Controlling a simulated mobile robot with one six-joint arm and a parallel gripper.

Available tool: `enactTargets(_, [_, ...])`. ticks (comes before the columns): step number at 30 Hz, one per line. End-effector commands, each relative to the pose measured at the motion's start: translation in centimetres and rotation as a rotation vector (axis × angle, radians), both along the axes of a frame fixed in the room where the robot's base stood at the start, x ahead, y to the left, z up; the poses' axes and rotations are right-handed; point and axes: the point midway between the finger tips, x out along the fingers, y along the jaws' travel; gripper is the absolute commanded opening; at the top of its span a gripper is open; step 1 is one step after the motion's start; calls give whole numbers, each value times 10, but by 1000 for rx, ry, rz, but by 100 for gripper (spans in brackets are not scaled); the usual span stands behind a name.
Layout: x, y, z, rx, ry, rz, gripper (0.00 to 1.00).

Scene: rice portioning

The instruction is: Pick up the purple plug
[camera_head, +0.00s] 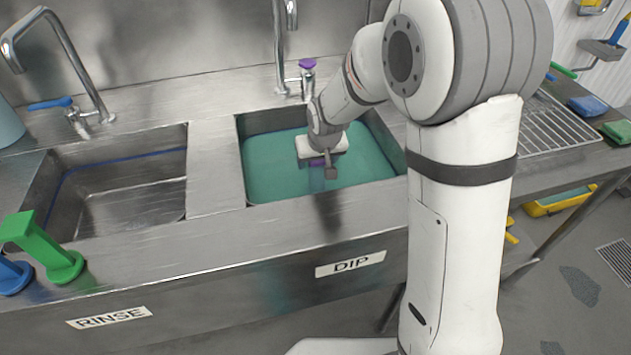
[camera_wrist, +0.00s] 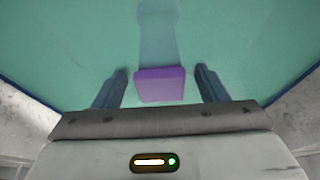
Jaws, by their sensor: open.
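The purple plug (camera_wrist: 160,87) shows in the wrist view as a small purple block between my two fingers, with a visible gap on each side. A darker teal strip with a rounded end runs beyond it; I cannot tell whether it is shadow or something under the liquid. My gripper (camera_wrist: 161,74) is open around the plug.
The empty RINSE basin (camera_head: 125,190) lies to the left. A tap with a purple knob (camera_head: 307,63) stands behind the DIP basin. Green (camera_head: 45,250) and blue (camera_head: 12,275) handled items stand at the front left. A wire rack (camera_head: 555,125) is at the right.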

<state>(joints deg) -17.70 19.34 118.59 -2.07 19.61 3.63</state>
Motion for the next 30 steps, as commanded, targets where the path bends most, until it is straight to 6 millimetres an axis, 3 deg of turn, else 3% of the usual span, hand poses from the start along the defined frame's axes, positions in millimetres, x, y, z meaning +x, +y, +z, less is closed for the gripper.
enactTargets(3, [3, 1, -9, 0, 1, 0, 66])
enactTargets(11, [4, 2, -10, 0, 0, 1, 65])
enactTargets(30, [4, 2, -10, 0, 0, 2, 12])
